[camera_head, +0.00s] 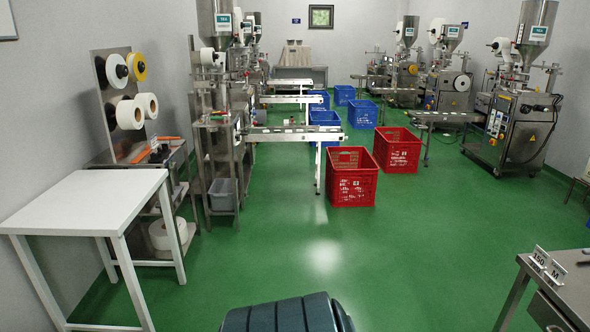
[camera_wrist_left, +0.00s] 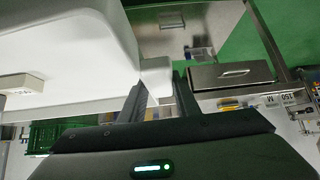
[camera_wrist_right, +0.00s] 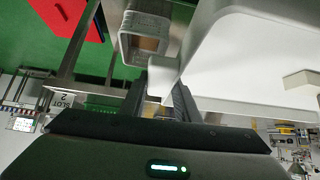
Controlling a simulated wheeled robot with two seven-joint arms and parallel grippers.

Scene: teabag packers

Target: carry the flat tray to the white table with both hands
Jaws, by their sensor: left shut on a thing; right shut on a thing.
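The white table (camera_head: 90,195) stands at the left in the head view, with a bare top and white legs. The flat tray (camera_wrist_left: 65,45) is white and smooth with rounded edges. It fills the upper left of the left wrist view and the upper right of the right wrist view (camera_wrist_right: 255,60). My left gripper (camera_wrist_left: 160,92) is shut on a small white tab at the tray's edge. My right gripper (camera_wrist_right: 160,92) is shut on a matching tab. Neither gripper nor the tray shows in the head view.
Red crates (camera_head: 351,178) and blue crates (camera_head: 362,113) stand on the green floor ahead. A steel rack with rolls (camera_head: 130,113) is behind the white table. A steel table (camera_head: 558,280) is at the lower right. The middle floor is clear.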

